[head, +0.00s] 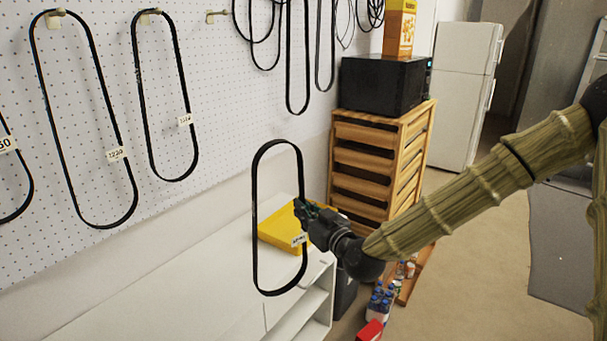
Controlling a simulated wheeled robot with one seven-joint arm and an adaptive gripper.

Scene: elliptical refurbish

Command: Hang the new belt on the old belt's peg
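My gripper (304,210) is at the middle of the head view, shut on the right side of a black looped belt (255,215). The belt hangs upright as a long oval, with a small white tag on its lower right side; the tag's print is too small to read. The belt is apart from the wall. A bare peg (217,16) sticks out of the white pegboard (215,90) at the top, up and left of my gripper. The frame does not show whether the held belt is the new or the old one.
Tagged belts hang left of the bare peg, including one belt (138,85) and a longer one (42,85). More belts hang to its right. A yellow object (275,232) lies on the white cabinet (170,300) behind the held belt. A wooden drawer unit (415,130) bears a black microwave (375,85).

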